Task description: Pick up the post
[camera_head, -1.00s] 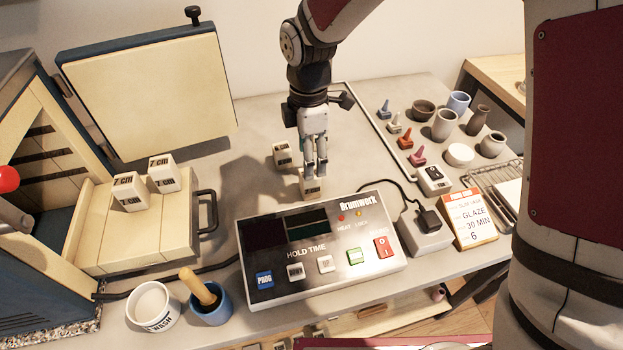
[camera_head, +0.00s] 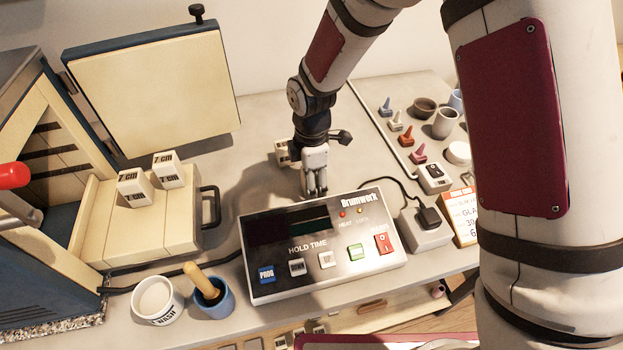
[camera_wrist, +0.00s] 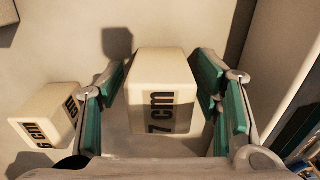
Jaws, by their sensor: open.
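A cream post marked "7 cm" (camera_wrist: 160,78) stands between the two green-padded fingers of my gripper in the wrist view. My gripper (camera_head: 316,188) is open around it, with gaps visible between pads and post. In the head view the gripper points down just behind the control box and hides most of this post. A second cream post (camera_wrist: 42,115) stands outside the fingers at left in the wrist view. In the head view that one shows just behind and left of my gripper (camera_head: 282,150). Two more "7 cm" posts (camera_head: 134,190) (camera_head: 168,172) sit on the kiln's pale block.
The control box (camera_head: 325,240) lies right in front of my gripper. The open kiln (camera_head: 40,210) and its lid panel (camera_head: 150,90) are at left. A white tub (camera_head: 157,300) and blue mortar (camera_head: 213,305) stand at front left. Coloured cones (camera_head: 405,137) and pots (camera_head: 445,122) are at right.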

